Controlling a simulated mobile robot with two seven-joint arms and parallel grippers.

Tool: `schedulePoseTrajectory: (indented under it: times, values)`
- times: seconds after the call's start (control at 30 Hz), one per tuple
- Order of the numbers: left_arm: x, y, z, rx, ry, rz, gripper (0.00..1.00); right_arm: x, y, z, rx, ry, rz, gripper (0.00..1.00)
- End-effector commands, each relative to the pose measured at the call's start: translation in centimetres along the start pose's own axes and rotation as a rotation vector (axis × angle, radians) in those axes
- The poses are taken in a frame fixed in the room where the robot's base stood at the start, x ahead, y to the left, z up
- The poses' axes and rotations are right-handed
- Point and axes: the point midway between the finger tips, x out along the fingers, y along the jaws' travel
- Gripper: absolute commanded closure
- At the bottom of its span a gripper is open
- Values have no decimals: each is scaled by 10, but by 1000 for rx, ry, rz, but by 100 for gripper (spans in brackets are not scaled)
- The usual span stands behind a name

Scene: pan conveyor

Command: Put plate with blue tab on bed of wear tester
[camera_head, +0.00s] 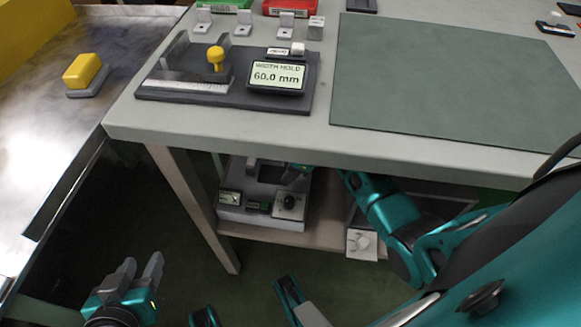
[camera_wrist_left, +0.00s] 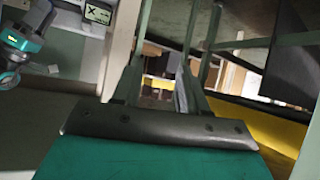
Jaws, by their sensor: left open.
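I cannot make out a plate with a blue tab in either view. A grey machine (camera_head: 262,205) with a black knob and small panels stands on the shelf under the table; it may be the wear tester, and the table edge hides its top. My left gripper (camera_head: 142,264) is open and empty, low over the floor left of the table; its spread fingers show in the left wrist view (camera_wrist_left: 160,85). My right arm reaches under the table edge toward the machine. My right gripper (camera_head: 297,170) is mostly hidden there, and its jaws cannot be made out.
A width gauge (camera_head: 180,97) reading 60.0 mm stands on the table (camera_head: 140,122), with small grey brackets behind it. A green mat (camera_head: 450,80) covers the table's right part. A metal conveyor surface (camera_head: 40,130) on the left carries a yellow block (camera_head: 82,70). Small items lie far right.

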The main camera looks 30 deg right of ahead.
Motion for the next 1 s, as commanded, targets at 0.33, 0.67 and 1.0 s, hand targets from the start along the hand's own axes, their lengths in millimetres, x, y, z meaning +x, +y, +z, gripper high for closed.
schedulePoseTrajectory:
  times: [0.33, 0.67, 1.0]
  values:
    - [0, -1, 1, 0, -5, -3, 57, -2, 0, 1, 1, -1, 1, 50]
    - [-10, -5, -13, 1, 3, -17, 57, -52, -1, 1, -2, 4, -3, 50]
    - [-13, -10, -8, 6, -3, -29, 57, -76, 8, 13, 23, -67, 12, 50]
